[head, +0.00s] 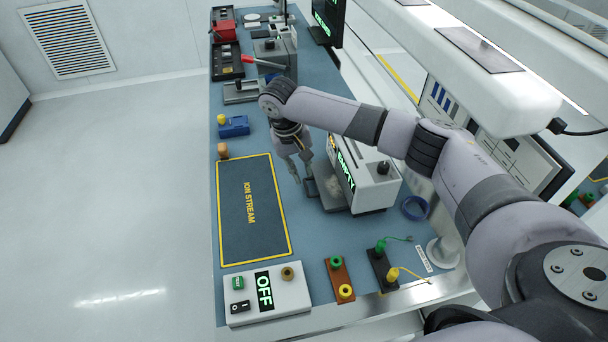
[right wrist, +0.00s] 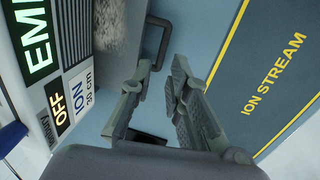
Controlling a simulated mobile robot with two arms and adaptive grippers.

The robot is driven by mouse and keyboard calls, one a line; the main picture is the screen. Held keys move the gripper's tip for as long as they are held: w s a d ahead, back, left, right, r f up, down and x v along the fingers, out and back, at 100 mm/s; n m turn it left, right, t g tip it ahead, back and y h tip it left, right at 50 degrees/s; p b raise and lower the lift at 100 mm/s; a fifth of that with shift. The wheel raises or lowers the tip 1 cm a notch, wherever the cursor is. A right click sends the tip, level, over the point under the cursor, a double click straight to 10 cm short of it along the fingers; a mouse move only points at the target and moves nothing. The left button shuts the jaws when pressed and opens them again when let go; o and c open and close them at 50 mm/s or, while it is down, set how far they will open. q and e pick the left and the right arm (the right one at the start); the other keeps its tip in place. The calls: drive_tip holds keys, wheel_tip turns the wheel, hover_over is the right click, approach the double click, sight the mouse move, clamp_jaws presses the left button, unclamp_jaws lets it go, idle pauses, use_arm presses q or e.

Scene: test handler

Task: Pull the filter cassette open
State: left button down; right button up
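The white ionizer-like box (head: 377,187) stands at the right of the bench with a green lit display reading EMPTY. A grey textured part (right wrist: 118,35), apparently the filter cassette, sits at its side. A dark U-shaped handle (right wrist: 166,30) sticks out from it; the handle also shows in the head view (head: 310,187). My right gripper (head: 302,172) points down beside the handle. In the right wrist view its fingers (right wrist: 160,72) are apart, with the handle's end just beyond the gap. I cannot tell whether they touch it. My left gripper is out of view.
The yellow-edged ION STREAM mat (head: 240,215) lies clear to the left. A white switch box reading OFF (head: 290,303) and brown (head: 338,270) and black (head: 378,275) terminal blocks stand at the near edge. A blue ring (head: 414,208) lies right of the box.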

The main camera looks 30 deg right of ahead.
sight(305, 184)
drive_tip(key=shift+s+d+f, duration=0.1)
drive_tip(key=shift+d+f, duration=0.1)
drive_tip(key=shift+f, duration=0.8)
drive_tip(key=shift+d+f, duration=0.2)
drive_tip(key=shift+f, duration=0.8)
drive_tip(key=shift+c, duration=0.2)
clamp_jaws()
